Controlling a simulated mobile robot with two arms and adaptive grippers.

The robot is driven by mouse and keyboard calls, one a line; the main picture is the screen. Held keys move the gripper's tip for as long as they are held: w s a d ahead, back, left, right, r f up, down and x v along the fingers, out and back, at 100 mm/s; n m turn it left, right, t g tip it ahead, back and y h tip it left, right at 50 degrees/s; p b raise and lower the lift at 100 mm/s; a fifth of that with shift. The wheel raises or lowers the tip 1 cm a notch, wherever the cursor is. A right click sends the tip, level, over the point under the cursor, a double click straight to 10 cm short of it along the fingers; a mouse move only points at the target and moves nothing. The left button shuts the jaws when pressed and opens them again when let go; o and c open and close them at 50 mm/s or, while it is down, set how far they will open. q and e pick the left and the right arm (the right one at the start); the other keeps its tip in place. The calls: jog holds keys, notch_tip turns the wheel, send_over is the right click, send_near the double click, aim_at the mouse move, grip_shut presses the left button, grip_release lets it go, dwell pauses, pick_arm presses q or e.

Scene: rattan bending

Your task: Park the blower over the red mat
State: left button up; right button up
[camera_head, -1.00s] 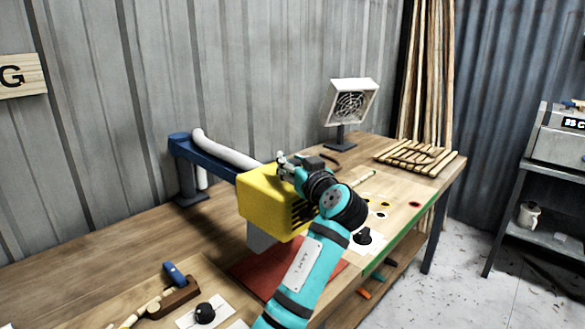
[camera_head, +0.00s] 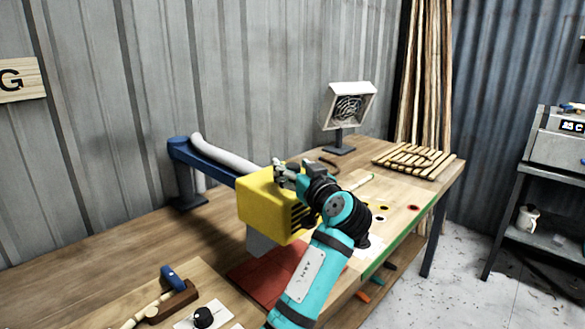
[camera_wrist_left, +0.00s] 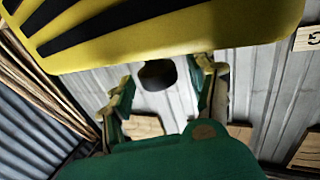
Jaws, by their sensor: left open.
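The blower (camera_head: 268,203) is a yellow box with dark vent slots, carried on a blue arm with a white hose. It hangs over the red mat (camera_head: 262,278), with its grey nozzle (camera_head: 262,243) pointing down. The mat lies on the bench, partly hidden by my left arm. My left gripper (camera_head: 283,172) is open at the top right edge of the blower. In the left wrist view the open fingers (camera_wrist_left: 163,76) are spread around a dark round end, and the blower's yellow slotted body (camera_wrist_left: 170,35) fills the top. I cannot tell whether the fingers touch it.
A white fan heater (camera_head: 348,105) stands at the back of the bench (camera_head: 110,262). A slatted rattan frame (camera_head: 418,162) lies at the far right end. A blue-topped wooden tool (camera_head: 174,290) and a black knob (camera_head: 203,317) are at the front left.

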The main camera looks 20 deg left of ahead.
pick_arm(q)
jog(key=v, duration=0.6)
jog(key=shift+s+d, duration=0.2)
jog(key=shift+d, duration=0.1)
